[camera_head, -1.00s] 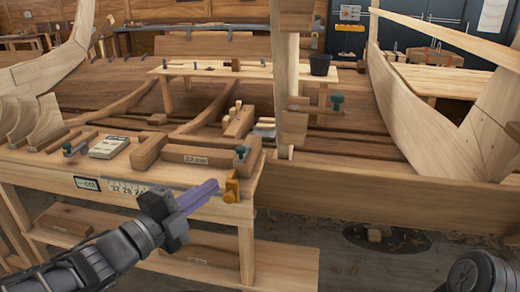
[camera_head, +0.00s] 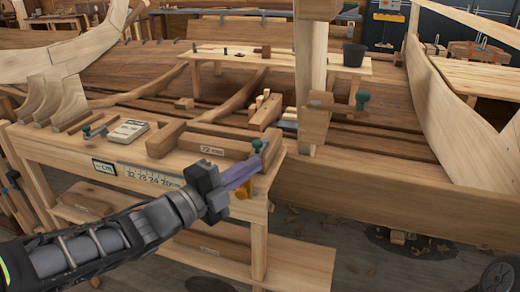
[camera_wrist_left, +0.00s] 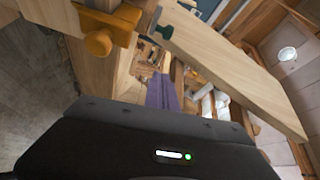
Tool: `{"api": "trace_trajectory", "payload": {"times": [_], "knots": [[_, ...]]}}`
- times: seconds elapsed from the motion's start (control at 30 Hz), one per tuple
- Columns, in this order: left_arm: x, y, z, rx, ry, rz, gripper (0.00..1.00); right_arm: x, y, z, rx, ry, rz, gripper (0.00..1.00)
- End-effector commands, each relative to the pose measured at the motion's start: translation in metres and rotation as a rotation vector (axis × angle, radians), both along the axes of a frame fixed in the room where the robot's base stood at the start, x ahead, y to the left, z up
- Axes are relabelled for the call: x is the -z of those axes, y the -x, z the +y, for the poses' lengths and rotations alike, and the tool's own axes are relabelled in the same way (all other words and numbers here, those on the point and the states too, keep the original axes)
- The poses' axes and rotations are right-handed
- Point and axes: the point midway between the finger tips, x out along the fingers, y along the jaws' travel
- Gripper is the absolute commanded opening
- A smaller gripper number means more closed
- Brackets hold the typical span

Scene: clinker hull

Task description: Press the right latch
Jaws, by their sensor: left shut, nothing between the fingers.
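My left gripper (camera_head: 244,171), with purple fingers, is shut and empty over the front right corner of the workbench (camera_head: 225,213). Its fingertips show beside a teal-knobbed fitting (camera_head: 259,146) at the right end of the bench; I cannot tell whether they touch. An orange fitting (camera_head: 241,193) on the bench's front edge is partly hidden behind the gripper. In the left wrist view the orange fitting (camera_wrist_left: 98,42) is at upper left, and the purple fingers (camera_wrist_left: 163,94) point away from me. Which fitting is the right latch is not clear. My right gripper is not in view.
A wooden block (camera_head: 212,148) lies behind the fingers. A hull post (camera_head: 312,95) stands to the right, with a hull plank (camera_head: 370,205) below it.

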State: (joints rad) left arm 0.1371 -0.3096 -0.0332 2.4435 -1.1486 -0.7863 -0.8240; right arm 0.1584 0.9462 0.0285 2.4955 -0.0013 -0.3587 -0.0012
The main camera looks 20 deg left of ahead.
Motion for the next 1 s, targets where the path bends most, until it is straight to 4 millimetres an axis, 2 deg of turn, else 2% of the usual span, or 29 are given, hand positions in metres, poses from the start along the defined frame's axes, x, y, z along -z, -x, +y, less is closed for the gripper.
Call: {"api": "trace_trajectory", "payload": {"times": [0.4, 0.53, 0.7, 1.0], "knots": [[-0.005, -0.069, -0.044, 0.004, 0.002, 0.003, 0.00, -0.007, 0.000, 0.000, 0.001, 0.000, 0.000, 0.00], [-0.003, -0.073, -0.020, -0.004, 0.000, 0.004, 0.00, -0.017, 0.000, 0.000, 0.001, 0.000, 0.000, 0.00], [0.001, -0.076, -0.006, -0.002, -0.001, 0.001, 0.00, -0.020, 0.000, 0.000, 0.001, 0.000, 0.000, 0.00], [0.003, -0.076, -0.003, 0.000, 0.001, 0.001, 0.00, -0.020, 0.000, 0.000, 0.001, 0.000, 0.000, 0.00]]}}
